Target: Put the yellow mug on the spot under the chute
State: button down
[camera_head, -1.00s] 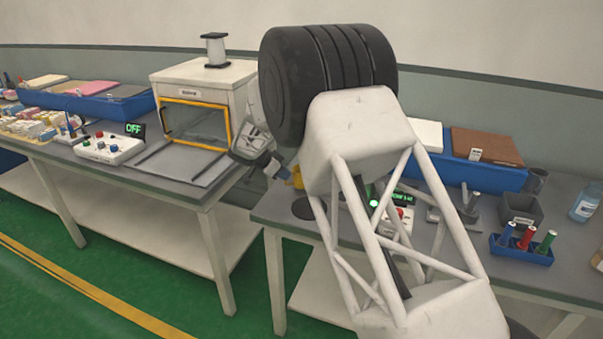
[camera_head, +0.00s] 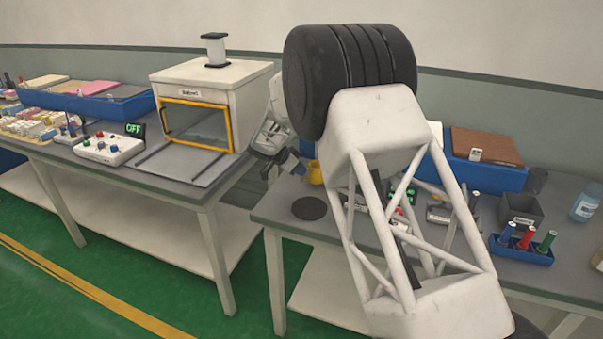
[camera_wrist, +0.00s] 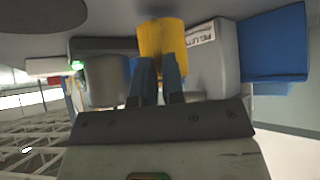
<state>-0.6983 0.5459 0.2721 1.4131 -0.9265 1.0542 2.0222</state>
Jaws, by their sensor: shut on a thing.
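The yellow mug (camera_head: 315,172) shows near the back left of the right-hand table, partly hidden by my arm. In the wrist view the mug (camera_wrist: 163,36) is between my fingertips. My gripper (camera_wrist: 158,68) is shut on it; in the head view my gripper (camera_head: 300,168) is at the mug's left. I cannot tell whether the mug touches the table. A round black spot (camera_head: 309,208) lies on the table in front of the mug; a dark disc (camera_wrist: 40,14) shows at the wrist view's top left. I cannot make out a chute.
A grey labelled box (camera_wrist: 215,60) and a blue bin (camera_wrist: 270,45) stand beside the mug in the wrist view. A blue rack with bottles (camera_head: 520,248) and a dark bin (camera_head: 521,212) are at right. A white oven-like box (camera_head: 208,95) stands on the left table.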

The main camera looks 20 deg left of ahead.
jog(key=shift+w+d+f, duration=0.25)
jog(key=shift+f, duration=0.5)
jog(key=shift+f, duration=0.15)
jog(key=c, duration=1.2)
grip_release()
jog(key=shift+r, duration=0.2)
jog(key=v, duration=1.2)
